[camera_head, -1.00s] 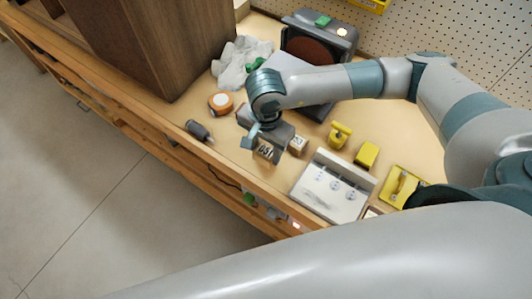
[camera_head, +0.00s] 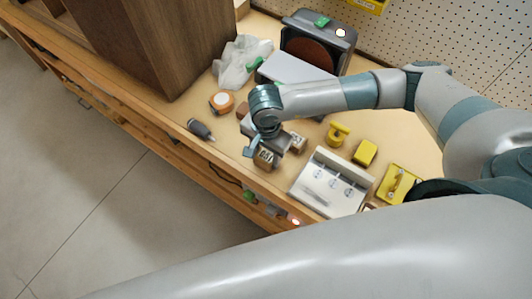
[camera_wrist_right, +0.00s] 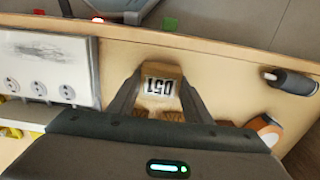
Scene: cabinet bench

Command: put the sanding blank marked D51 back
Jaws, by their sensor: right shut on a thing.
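The sanding blank marked D51 (camera_head: 265,158) is a small wooden block with a black-and-white label. It is near the bench's front edge, and the label reads upside down in the right wrist view (camera_wrist_right: 160,87). My right gripper (camera_head: 261,150) is shut on it, with one dark finger on each side in the wrist view (camera_wrist_right: 158,95). I cannot tell whether the block touches the bench top. A second wooden block (camera_head: 298,143) stands just to its right, its marking too small to read. My left gripper is out of view.
A white fixture (camera_head: 330,184) with several round dials stands right of the blank, beside yellow items (camera_head: 365,153). A dark-handled tool (camera_head: 201,130) and an orange tape roll (camera_head: 221,102) lie left. A disc sander (camera_head: 318,40) and a tall brown cabinet (camera_head: 150,40) stand behind.

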